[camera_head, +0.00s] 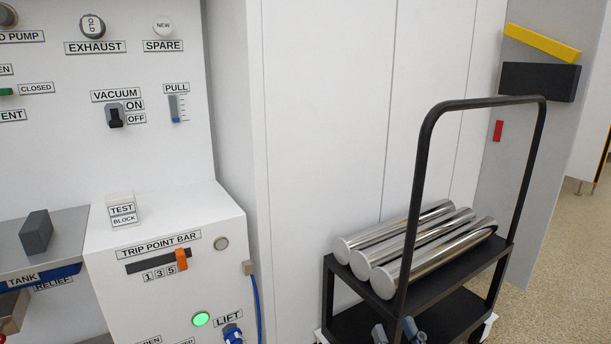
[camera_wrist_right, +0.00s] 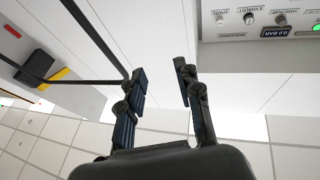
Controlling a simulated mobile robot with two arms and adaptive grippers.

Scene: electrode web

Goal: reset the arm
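My right gripper (camera_head: 396,332) shows at the bottom edge of the head view, in front of the cart's lower shelf. Its two grey fingertips stand apart. In the right wrist view its dark fingers (camera_wrist_right: 161,80) are also spread, with nothing between them. The rest of the right arm is out of the head view. My left gripper is in neither view.
A black cart (camera_head: 427,150) with a tall hoop handle carries shiny metal rolls (camera_head: 420,244) on its upper shelf. A white control panel (camera_head: 60,140) stands at the left, with a trip-point console (camera_head: 160,215) below. Bare floor (camera_head: 560,260) shows at the right.

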